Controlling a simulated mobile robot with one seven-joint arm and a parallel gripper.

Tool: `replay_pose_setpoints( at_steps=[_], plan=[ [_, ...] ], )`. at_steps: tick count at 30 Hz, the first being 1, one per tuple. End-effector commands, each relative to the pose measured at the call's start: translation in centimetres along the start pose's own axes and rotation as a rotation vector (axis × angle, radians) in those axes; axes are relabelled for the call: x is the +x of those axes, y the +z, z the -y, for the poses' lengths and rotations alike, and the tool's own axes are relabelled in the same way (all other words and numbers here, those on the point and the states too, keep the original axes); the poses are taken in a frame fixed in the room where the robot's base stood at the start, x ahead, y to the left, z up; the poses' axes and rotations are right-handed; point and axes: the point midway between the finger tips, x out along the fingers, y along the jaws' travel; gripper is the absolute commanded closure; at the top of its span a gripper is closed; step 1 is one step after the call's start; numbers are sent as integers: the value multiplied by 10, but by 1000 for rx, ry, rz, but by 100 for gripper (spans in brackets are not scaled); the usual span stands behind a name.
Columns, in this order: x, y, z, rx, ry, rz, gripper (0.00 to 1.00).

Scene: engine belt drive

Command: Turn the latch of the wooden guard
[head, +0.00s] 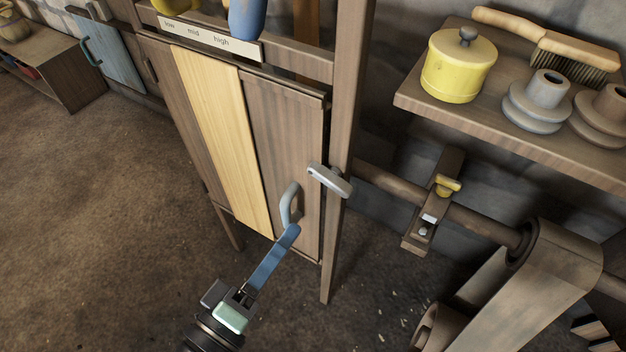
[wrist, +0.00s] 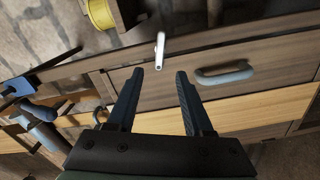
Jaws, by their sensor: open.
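The wooden guard (head: 285,150) is a panel of brown planks with one pale plank and a grey pull handle (head: 287,203). Its latch (head: 329,180) is a light grey bar lying across the guard's right edge and the post. In the wrist view the latch (wrist: 160,50) appears narrow, in line with the gap between my fingertips. My gripper (head: 294,229) is open and empty, its blue fingers pointing up at the guard, below and left of the latch. In the wrist view my gripper (wrist: 159,73) has the handle (wrist: 224,73) right of its right finger. Contact is not visible.
A shelf (head: 500,125) at right holds a yellow lidded pot (head: 459,65), a brush (head: 560,45) and grey stepped pulleys (head: 537,100). A shaft (head: 395,185) with a belt (head: 540,270) runs right of the post (head: 349,90). Floor at left (head: 90,220) is clear.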

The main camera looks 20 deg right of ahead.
Motion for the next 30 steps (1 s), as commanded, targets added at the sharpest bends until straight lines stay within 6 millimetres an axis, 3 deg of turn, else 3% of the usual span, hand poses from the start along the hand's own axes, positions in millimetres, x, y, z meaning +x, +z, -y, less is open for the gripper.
replay_pose_setpoints(
  at_steps=[9, 15, 21, 29, 30],
  plan=[
    [68, 0, 0, 4, 1, 4, 49],
    [97, 0, 0, 2, -1, 2, 49],
    [109, 0, 0, 2, -1, -1, 49],
    [110, -1, 0, 2, -2, -1, 49],
    [110, -1, 0, 2, -2, -1, 56]
  ],
)
